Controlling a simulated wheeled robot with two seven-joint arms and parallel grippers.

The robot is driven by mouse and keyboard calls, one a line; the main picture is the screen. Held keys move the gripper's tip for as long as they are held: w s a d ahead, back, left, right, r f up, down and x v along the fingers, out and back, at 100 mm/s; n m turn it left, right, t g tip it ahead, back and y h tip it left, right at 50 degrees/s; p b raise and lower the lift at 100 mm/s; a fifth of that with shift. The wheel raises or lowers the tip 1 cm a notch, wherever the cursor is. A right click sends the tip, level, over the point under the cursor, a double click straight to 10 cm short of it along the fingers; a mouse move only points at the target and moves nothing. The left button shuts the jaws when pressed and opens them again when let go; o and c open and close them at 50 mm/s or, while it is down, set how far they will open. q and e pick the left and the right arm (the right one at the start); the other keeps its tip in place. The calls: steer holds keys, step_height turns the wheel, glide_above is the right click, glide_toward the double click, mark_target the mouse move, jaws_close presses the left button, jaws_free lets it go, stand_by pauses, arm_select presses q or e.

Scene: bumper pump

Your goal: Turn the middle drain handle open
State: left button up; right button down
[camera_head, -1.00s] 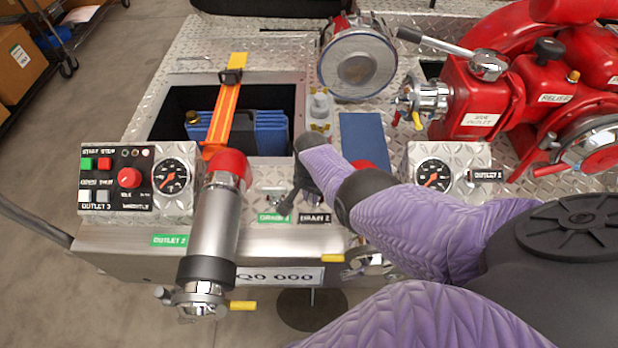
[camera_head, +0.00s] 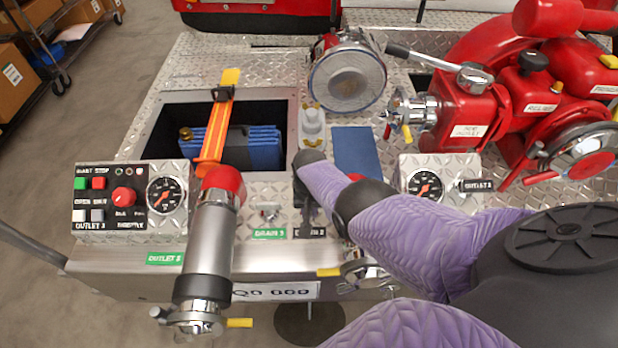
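My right arm comes in from the right in a purple sleeve. Its dark gripper (camera_head: 308,212) points down at the front panel, just above the black label "DRAIN 2" (camera_head: 309,232). The fingers overlap each other and the dark wrist, so I cannot tell whether they are open or shut. Any handle at that label is hidden behind the gripper. A small chrome drain handle (camera_head: 268,211) stands to the left, above the green label "DRAIN 3" (camera_head: 269,233), apart from the gripper. My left gripper is not in view.
A silver outlet pipe (camera_head: 211,245) with a red collar stands left of the gripper. A control panel (camera_head: 112,200) and gauge (camera_head: 166,195) are farther left. Another gauge (camera_head: 425,187) and red pump body (camera_head: 480,105) lie right. A chrome valve (camera_head: 362,272) is below the arm.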

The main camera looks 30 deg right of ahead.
steer(key=c, duration=0.6)
jaws_free()
steer(key=shift+c, duration=0.2)
step_height(320, 180, up, 10)
steer(key=p, duration=0.8)
steer(key=shift+p, duration=0.3)
